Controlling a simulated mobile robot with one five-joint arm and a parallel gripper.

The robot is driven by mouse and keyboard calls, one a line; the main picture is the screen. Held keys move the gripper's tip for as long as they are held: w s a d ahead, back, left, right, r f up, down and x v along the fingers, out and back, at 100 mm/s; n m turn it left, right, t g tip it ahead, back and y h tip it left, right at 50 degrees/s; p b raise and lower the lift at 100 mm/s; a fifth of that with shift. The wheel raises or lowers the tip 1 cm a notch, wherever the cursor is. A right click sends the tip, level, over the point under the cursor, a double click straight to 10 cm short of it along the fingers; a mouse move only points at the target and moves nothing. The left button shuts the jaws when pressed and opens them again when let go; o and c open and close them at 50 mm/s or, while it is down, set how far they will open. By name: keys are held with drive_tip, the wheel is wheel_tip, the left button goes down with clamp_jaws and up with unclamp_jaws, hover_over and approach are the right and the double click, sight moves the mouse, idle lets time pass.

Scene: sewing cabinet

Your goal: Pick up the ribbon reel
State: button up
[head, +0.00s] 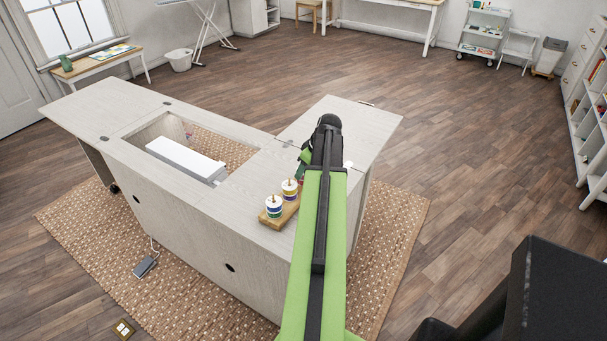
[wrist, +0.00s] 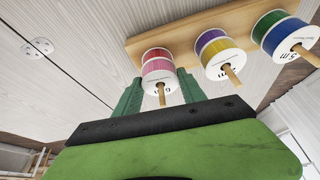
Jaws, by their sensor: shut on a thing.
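A reel with pink and red ribbon (wrist: 158,66) is between the green fingers of my gripper (wrist: 159,82) in the wrist view. My gripper is shut on it. A wooden peg sticks out of the reel's middle, and the reel is at one end of a wooden rack (wrist: 188,29). I cannot tell whether it is lifted off the rack. In the head view my gripper (head: 303,166) is over the cabinet top, and my arm hides most of the held reel.
Beside the held reel are a purple and yellow reel (head: 290,188) and a blue and green reel (head: 273,207). The sewing cabinet (head: 150,200) has an open well with a white machine (head: 185,159) in it. Open floor lies right of the rug (head: 400,215).

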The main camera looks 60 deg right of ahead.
drive_tip(key=shift+c, duration=1.2)
wheel_tip(320, 180, up, 10)
drive_tip(key=p, duration=1)
